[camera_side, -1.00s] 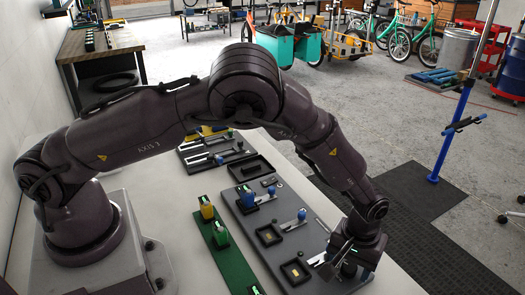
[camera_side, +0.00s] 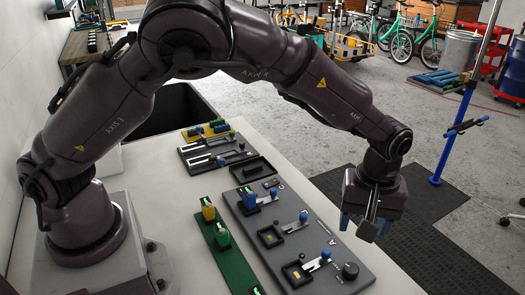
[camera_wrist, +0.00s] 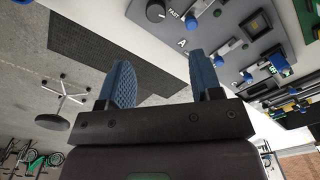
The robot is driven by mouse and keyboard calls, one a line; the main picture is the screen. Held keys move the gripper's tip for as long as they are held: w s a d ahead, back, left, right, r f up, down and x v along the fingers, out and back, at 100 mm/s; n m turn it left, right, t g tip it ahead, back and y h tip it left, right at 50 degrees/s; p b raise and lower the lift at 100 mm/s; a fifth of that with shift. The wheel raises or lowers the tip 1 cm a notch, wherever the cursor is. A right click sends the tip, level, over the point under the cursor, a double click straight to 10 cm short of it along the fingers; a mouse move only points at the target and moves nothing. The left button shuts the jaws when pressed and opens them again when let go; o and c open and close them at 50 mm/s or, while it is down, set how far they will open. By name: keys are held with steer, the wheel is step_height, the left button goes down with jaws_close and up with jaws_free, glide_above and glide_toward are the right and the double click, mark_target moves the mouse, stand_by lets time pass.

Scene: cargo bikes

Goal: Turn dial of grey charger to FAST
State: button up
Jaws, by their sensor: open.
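The grey charger (camera_side: 318,238) is a long dark grey panel on the bench, marked with a white letter A. Its dial (camera_side: 350,271) is a round black knob at the near right corner. In the wrist view the dial (camera_wrist: 155,11) is at the top edge, beside the printed word FAST. Where its pointer stands is too small to tell. My gripper (camera_side: 366,226) is open and empty, above and to the right of the dial and apart from it. In the wrist view my gripper (camera_wrist: 160,62) shows two blue pads spread wide.
The charger also carries blue-handled levers (camera_side: 325,254) and a blue plug (camera_side: 246,194). A green panel (camera_side: 233,262) with yellow and green plugs lies to its left. A black tray (camera_side: 253,169) is behind. Open floor lies right of the bench.

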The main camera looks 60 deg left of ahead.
steer(key=s+a+r+m+h, duration=0.1)
steer(key=s+a+r+m, duration=0.8)
steer(key=s+r, duration=0.3)
steer(key=shift+s+a+r+m+t, duration=0.3)
steer(key=shift+s+a+m, duration=0.1)
steer(key=shift+s+a, duration=0.55)
steer(key=shift+s+d+f, duration=0.1)
steer(key=s+a+r+t, duration=0.5)
steer(key=s+a+r, duration=0.2)
steer(key=s, duration=0.2)
steer(key=shift+a+r+y, duration=0.35)
steer(key=shift+y, duration=0.05)
